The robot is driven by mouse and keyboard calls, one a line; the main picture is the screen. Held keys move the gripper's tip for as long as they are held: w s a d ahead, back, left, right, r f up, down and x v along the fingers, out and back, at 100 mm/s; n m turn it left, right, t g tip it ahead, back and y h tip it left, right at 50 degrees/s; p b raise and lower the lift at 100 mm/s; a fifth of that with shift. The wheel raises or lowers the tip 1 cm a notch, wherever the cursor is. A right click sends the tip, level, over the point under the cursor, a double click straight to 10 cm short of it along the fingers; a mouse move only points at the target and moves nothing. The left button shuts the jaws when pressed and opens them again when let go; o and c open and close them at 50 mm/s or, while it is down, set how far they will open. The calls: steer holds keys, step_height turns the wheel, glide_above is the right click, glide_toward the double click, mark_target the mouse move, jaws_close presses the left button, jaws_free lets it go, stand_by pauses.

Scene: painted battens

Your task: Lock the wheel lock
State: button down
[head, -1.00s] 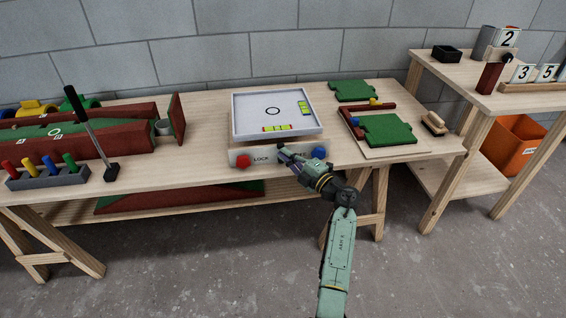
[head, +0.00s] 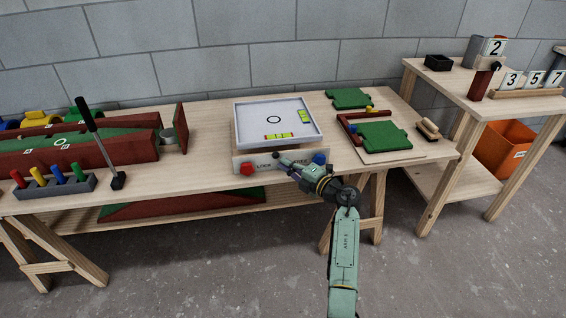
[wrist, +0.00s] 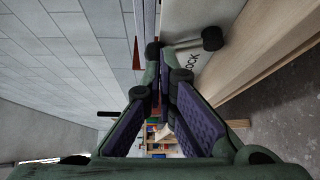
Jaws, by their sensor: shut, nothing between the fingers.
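The box with a white tray top (head: 280,122) stands at the front edge of the workbench. Its pale front panel (head: 262,166) carries the word LOCK at left, a partly covered word at right, a red knob (head: 246,168) and a blue knob (head: 319,158). A small black knob (head: 276,155) sits right of LOCK; it also shows in the wrist view (wrist: 212,38) beside the lettering. My gripper (head: 284,162) is shut and empty in front of the panel, its tips close to the black knob. I cannot tell whether they touch. My gripper hides part of the right word.
Left on the bench are a grey rack (head: 55,187) of coloured pegs, a black-handled lever (head: 100,145) and a red-and-green trough (head: 80,150). Right are green puzzle pieces (head: 383,134) and a brush (head: 428,129). A second table (head: 485,95) stands at right.

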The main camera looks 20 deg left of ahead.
steer(key=v, duration=1)
steer(key=shift+d, duration=0.1)
